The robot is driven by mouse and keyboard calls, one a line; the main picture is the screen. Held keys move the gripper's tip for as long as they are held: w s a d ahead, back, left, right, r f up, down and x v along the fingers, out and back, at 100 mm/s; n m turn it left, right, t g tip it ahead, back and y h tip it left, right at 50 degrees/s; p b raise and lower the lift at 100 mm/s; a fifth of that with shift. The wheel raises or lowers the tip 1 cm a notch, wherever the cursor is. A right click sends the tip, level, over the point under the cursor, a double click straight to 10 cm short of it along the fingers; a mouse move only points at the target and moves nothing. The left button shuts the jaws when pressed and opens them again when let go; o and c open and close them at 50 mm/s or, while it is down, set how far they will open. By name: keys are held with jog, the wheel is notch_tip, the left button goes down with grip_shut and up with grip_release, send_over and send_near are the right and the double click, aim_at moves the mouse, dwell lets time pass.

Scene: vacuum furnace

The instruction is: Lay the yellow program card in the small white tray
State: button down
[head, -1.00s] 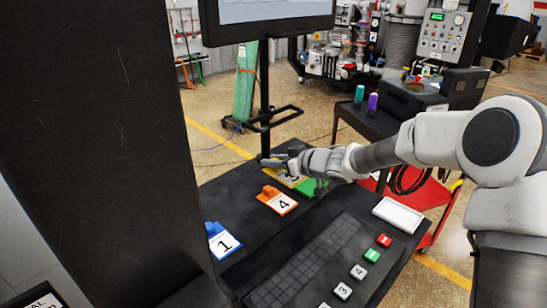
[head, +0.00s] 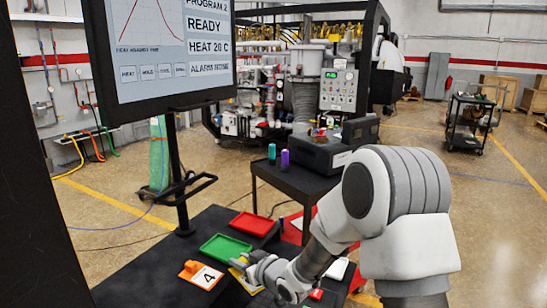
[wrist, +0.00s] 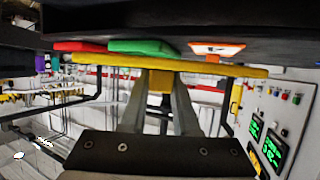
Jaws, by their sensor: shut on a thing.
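My gripper (head: 246,262) is shut on the yellow program card (head: 240,277) in the head view, to the right of the orange card. In the wrist view the two fingers (wrist: 160,88) pinch the yellow block under the card, and the yellow plate (wrist: 225,69) spans the picture almost edge-on. The card looks raised off the table. The small white tray (head: 338,268) is right of my gripper in the head view, partly hidden behind my arm. I cannot see its inside fully. My gripper is apart from it.
An orange card marked 4 (head: 202,275) lies left of my gripper. A green tray-like piece (head: 225,247) and a red one (head: 251,223) lie behind it. A monitor (head: 165,50) stands at the back left. A black cart (head: 297,180) stands beyond the table.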

jog(key=d+f+m+h, duration=0.1)
jog(key=d, duration=0.3)
jog(key=s+d+f+m+t+h, duration=0.1)
jog(key=d+m+h, duration=0.1)
jog(key=d, duration=0.2)
jog(key=d+f+m+t+h, duration=0.1)
jog(key=d+h, duration=0.1)
jog(key=d, duration=0.3)
jog(key=shift+s+f+m, duration=0.3)
jog(key=shift+s+f, duration=0.1)
jog(key=s+d+m+h, duration=0.1)
jog(key=d, duration=0.2)
jog(key=s+d+f+m+h, duration=0.1)
jog(key=d, duration=0.2)
jog(key=s+d+m+t+h, duration=0.1)
jog(key=d, duration=0.2)
jog(key=shift+s+d+f+h, duration=0.15)
jog(key=shift+s+d+h, duration=0.05)
jog(key=shift+d+h, duration=0.15)
jog(key=shift+a, duration=0.1)
